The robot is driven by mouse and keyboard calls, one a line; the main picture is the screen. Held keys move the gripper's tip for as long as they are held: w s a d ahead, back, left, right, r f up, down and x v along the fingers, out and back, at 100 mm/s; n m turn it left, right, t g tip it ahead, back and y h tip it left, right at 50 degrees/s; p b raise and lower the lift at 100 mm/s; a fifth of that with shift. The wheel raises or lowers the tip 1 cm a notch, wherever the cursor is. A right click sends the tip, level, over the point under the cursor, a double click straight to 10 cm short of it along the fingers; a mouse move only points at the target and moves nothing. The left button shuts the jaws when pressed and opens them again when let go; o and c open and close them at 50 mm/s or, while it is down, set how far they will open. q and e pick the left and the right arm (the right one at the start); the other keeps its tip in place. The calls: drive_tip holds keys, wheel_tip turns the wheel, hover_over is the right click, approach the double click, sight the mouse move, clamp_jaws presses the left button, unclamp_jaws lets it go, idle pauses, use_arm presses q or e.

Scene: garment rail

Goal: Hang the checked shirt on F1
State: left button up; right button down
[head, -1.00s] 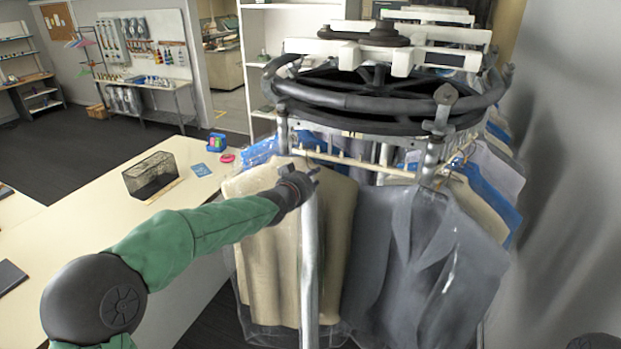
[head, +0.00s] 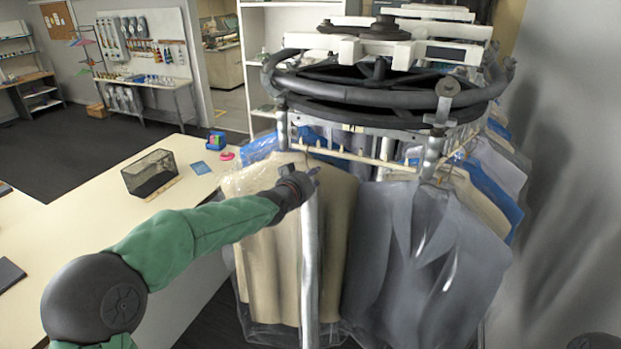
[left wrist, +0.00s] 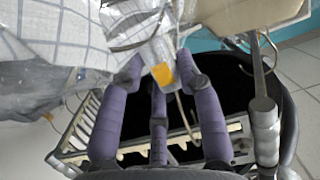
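In the left wrist view a white checked shirt (left wrist: 70,28) under clear plastic fills the upper left, with an orange tag (left wrist: 163,75) at its neck. My left gripper's purple fingers (left wrist: 160,72) reach up to that neck, their tips on either side of the tag. A thin wire hook runs down between the fingers; whether they press on anything is unclear. In the head view my left gripper (head: 303,184) is just below the garment rail (head: 362,158), in front of a beige garment (head: 270,260). The checked shirt cannot be made out there. My right gripper is out of view.
A grey bagged garment (head: 430,265) hangs to the right of the beige one. A dark wheel (head: 390,95) sits above the rail. A cream counter (head: 95,225) at left carries a wire basket (head: 150,172). Blue garments hang behind.

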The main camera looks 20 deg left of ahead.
use_arm(q)
drive_tip(key=shift+o, duration=1.3)
drive_tip(key=v, duration=1.2)
drive_tip(key=s+b, duration=0.4)
drive_tip(key=s, duration=0.9)
drive_tip(key=shift+a, duration=0.2)
